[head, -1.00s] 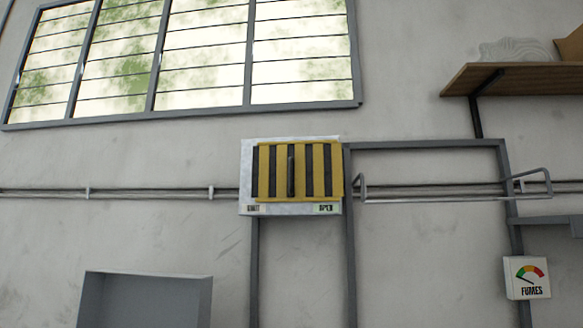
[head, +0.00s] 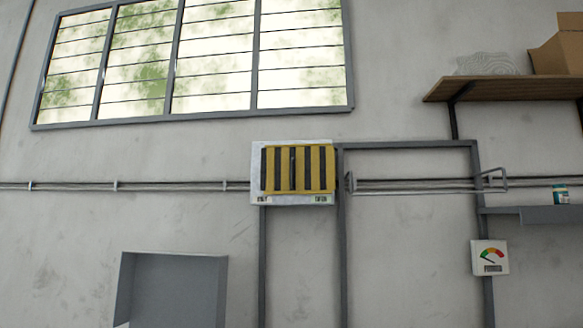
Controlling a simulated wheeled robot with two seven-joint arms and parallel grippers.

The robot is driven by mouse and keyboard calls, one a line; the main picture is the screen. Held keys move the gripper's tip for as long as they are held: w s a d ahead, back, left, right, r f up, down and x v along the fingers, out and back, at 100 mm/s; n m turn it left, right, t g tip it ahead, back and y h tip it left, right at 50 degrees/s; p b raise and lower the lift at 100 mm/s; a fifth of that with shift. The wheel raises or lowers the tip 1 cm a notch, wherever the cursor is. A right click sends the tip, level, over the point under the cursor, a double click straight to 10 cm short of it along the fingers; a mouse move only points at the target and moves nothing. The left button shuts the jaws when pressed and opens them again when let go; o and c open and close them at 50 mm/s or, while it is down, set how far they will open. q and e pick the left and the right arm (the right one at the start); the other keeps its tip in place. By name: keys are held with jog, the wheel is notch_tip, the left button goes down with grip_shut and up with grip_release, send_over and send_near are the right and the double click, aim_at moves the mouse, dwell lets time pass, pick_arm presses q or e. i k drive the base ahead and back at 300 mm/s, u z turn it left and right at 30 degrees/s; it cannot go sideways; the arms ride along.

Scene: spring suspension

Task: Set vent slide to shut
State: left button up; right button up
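The vent (head: 255,172) is a pale box on the wall in the middle of the head view. Its slide is a yellow plate (head: 301,170) with dark slots showing between the yellow bars and a dark upright handle (head: 293,169) near its middle. The plate sits toward the right side of the box, with a pale strip bare at the left. Two small labels are under it, the left one (head: 263,199) dark on pale and the right one (head: 321,199) greenish; both are too small to read now. Neither gripper is in view.
A grey frame (head: 342,250) and a wire rail (head: 420,192) are beside the vent. A fumes gauge (head: 490,257) hangs at lower right, below a grey shelf (head: 550,215). A wooden shelf (head: 510,88) juts out at upper right. A grey box (head: 180,290) stands at lower left.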

aim_at(300, 162)
jog(key=z, duration=0.45)
jog(key=i, duration=0.8)
jog(key=z, duration=0.4)
